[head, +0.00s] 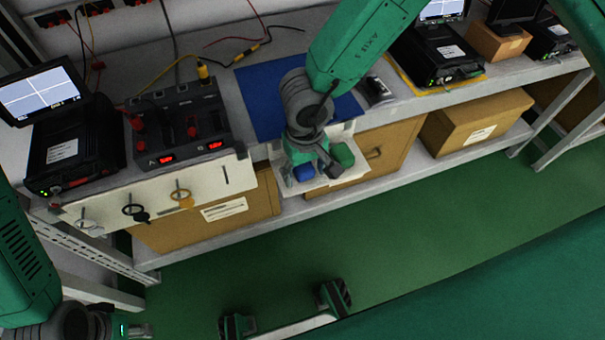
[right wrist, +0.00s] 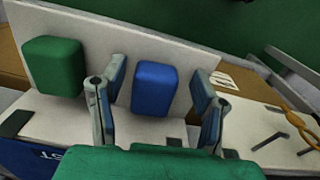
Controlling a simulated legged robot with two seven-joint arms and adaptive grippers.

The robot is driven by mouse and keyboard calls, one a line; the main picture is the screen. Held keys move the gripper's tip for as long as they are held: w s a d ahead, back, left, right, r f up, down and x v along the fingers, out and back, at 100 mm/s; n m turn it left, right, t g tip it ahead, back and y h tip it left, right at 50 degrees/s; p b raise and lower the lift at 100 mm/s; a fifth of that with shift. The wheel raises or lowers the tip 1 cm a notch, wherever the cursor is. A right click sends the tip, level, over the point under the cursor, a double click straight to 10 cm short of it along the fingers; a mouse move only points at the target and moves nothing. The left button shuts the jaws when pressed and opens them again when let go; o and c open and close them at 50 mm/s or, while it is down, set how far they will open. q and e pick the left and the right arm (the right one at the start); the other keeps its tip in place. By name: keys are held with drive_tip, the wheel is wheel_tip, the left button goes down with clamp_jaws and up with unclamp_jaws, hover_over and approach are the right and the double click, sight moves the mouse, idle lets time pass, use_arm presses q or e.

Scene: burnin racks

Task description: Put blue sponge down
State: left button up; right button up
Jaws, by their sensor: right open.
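The blue sponge (right wrist: 154,88) rests in a white holder (right wrist: 95,27) at the bench's front edge; it also shows in the head view (head: 304,173). My right gripper (right wrist: 160,108) is open, with one finger on each side of the blue sponge and small gaps visible. In the head view the right gripper (head: 314,171) reaches down over the holder and partly hides it. A green sponge (right wrist: 54,66) sits beside the blue one, outside the fingers. My left gripper (head: 138,330) is at the bottom left corner, away from the bench; its fingers are not clear.
A blue mat (head: 262,95) lies on the bench behind the holder. A black box with red displays (head: 180,128) stands to the left. Cables hang on hooks on a white panel (head: 100,205). Cardboard boxes (head: 475,120) fill the lower shelf. Green floor in front is mostly clear.

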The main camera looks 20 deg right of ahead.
sight(303, 174)
wheel_tip(303, 174, up, 12)
drive_tip(key=p, duration=0.5)
drive_tip(key=s+d+f+t+h, duration=0.2)
drive_tip(key=s+d+f, duration=0.5)
drive_tip(key=d+f, duration=0.25)
drive_tip(key=s+d+f+y, duration=0.1)
drive_tip(key=s+d, duration=0.2)
drive_tip(key=s, duration=0.3)
drive_tip(key=s+d+f+g+y, duration=0.1)
drive_tip(key=s+d+f, duration=0.1)
drive_tip(key=s, duration=0.5)
drive_tip(key=shift+d+m, duration=0.3)
drive_tip(key=shift+d, duration=0.1)
drive_tip(key=shift+o, duration=0.5)
drive_tip(key=shift+f, duration=0.1)
